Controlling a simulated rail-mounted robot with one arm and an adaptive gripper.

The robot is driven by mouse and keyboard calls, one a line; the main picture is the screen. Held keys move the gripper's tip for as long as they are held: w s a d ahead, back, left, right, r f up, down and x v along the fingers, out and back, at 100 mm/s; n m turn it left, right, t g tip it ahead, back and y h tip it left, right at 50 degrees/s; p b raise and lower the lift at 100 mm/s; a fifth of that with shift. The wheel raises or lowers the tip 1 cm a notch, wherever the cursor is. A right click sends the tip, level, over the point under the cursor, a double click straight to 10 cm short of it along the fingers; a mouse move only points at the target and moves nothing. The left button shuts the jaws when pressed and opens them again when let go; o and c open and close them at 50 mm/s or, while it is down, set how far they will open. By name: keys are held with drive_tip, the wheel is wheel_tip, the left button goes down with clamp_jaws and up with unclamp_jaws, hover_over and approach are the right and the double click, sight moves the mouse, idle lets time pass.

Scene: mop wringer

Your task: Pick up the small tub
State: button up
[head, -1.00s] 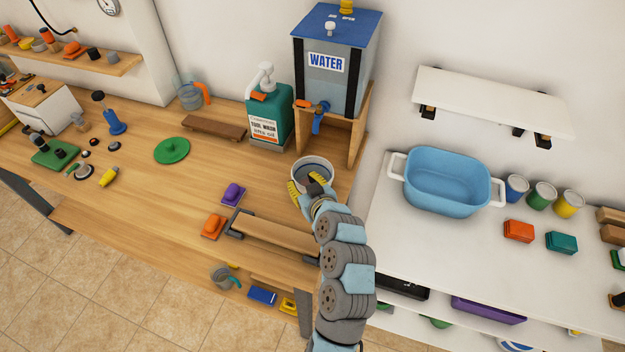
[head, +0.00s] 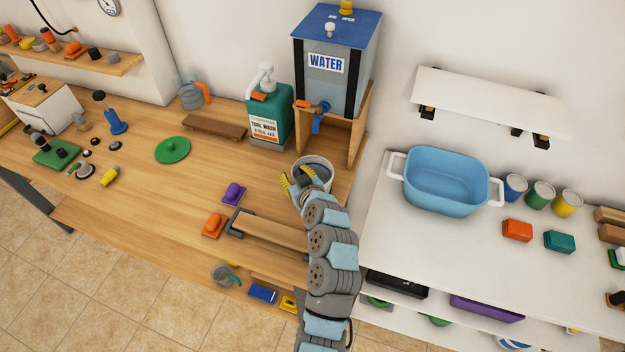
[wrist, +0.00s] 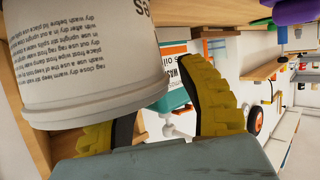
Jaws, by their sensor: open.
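The small tub (head: 318,164) is a round, pale grey-white tub standing upright on the wooden bench in front of the water tank's stand. In the wrist view its printed side (wrist: 85,60) and rim band fill the upper left. My gripper (head: 299,181) is at the near left side of the tub, with yellow-padded fingers apart. In the wrist view the open gripper (wrist: 158,118) has one finger partly hidden behind the tub's lower edge and the other clear to its right. I cannot tell whether either finger touches the tub.
The water tank (head: 335,85) stands on a wooden stand behind the tub. A green tool wash bottle (head: 270,118) is at its left. A purple block (head: 233,192) and an orange one (head: 214,226) lie left of my gripper. A blue basin (head: 447,180) sits on the white counter.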

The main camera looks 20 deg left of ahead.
clamp_jaws()
drive_tip(key=shift+r, duration=0.1)
idle(0.4)
